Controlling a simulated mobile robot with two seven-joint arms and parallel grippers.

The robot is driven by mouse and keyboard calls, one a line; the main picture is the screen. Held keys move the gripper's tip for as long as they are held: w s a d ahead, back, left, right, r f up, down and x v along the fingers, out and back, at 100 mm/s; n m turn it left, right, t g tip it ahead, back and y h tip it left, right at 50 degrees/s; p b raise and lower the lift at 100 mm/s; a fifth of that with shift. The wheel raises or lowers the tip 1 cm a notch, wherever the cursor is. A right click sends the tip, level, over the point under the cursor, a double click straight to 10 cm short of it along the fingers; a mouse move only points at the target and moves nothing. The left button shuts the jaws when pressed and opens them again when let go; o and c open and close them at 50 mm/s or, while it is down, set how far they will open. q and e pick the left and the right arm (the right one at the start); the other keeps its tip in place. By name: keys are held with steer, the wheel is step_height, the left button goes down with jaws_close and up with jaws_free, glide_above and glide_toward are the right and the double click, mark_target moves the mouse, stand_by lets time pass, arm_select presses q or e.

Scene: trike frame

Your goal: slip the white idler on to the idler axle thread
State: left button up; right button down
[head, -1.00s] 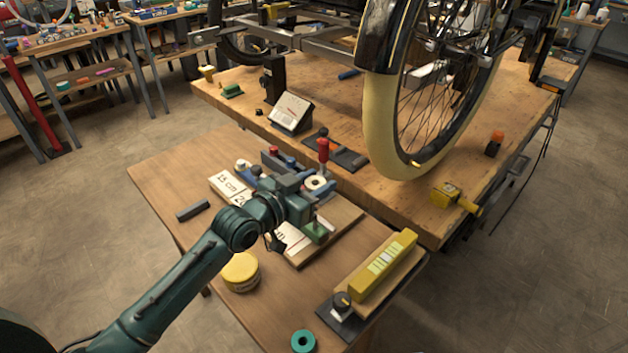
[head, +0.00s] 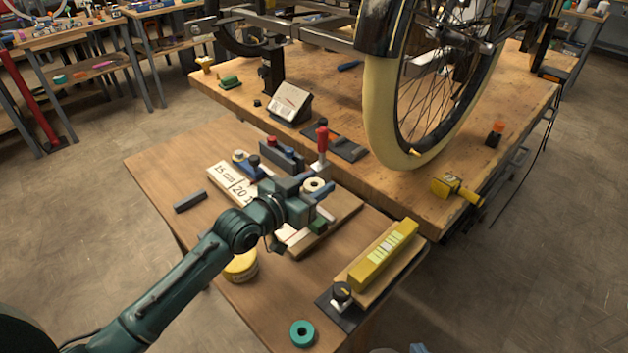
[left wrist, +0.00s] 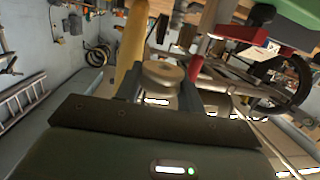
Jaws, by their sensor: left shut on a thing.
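The white idler (head: 314,185) is a small pale ring with a dark central hole. My left gripper (head: 306,193) is shut on it and holds it over the fixture board, near the red-handled clamp (head: 322,142). The left wrist view shows the idler as a cream round piece (left wrist: 163,72) between the two dark fingers. I cannot make out the idler axle thread; the gripper and arm hide part of the board. My right gripper is not in view.
The fixture board (head: 341,217) bears blocks and number labels. A yellow tin (head: 240,266), a teal ring (head: 302,334) and a yellow box (head: 384,255) on a wooden block are nearby. The trike wheel (head: 384,120) stands beyond on the larger bench.

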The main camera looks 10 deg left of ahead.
arm_select(q)
step_height(320, 180, down, 2)
steer(key=shift+f+b, duration=0.1)
steer(key=shift+b, duration=0.35)
steer(key=shift+p, duration=0.3)
stand_by(0.8)
steer(key=shift+p, duration=0.5)
stand_by(0.5)
steer(key=shift+f+b, duration=1.55)
steer(key=shift+f, duration=0.55)
steer(key=shift+r, duration=0.2)
steer(key=shift+r+p, duration=1.65)
steer(key=shift+p, duration=0.35)
